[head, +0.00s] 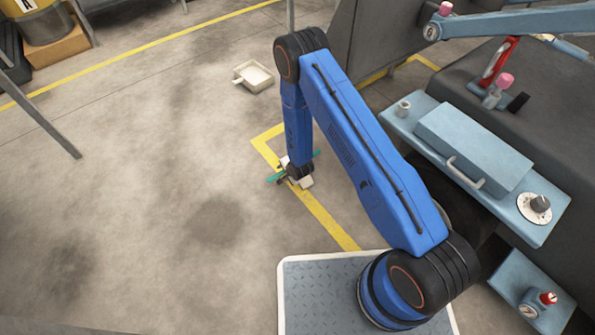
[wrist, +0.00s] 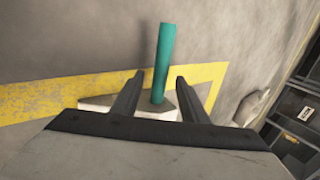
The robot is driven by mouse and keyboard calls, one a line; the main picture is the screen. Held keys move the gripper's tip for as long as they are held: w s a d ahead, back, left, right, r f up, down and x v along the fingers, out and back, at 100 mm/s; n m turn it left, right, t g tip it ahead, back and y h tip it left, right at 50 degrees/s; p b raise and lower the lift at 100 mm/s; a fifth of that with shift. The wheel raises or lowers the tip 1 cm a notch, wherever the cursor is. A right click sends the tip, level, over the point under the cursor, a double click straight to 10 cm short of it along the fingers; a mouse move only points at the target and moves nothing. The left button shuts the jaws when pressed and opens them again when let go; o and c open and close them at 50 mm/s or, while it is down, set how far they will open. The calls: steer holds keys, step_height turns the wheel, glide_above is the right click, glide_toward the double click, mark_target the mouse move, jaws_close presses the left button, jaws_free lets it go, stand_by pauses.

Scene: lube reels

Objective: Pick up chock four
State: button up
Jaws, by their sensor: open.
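A pale block with a teal rod, which looks like the chock, lies on the floor by the yellow line. In the head view the pale block (head: 305,183) shows beside my gripper (head: 297,174). In the wrist view the pale block (wrist: 165,113) is just beyond my open gripper (wrist: 159,80), partly hidden by the fingers. The teal rod (wrist: 162,60) shows between the two fingers, with a gap on each side. I see no number on the block.
A pale tray (head: 254,76) with a short handle lies on the floor farther back. A blue-grey bench (head: 470,160) with a box and a dial stands at the right. A metal plate (head: 315,295) lies at the front.

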mark_target(283, 172)
steer(key=shift+x, duration=1.55)
jaws_close()
steer(key=shift+r, duration=0.15)
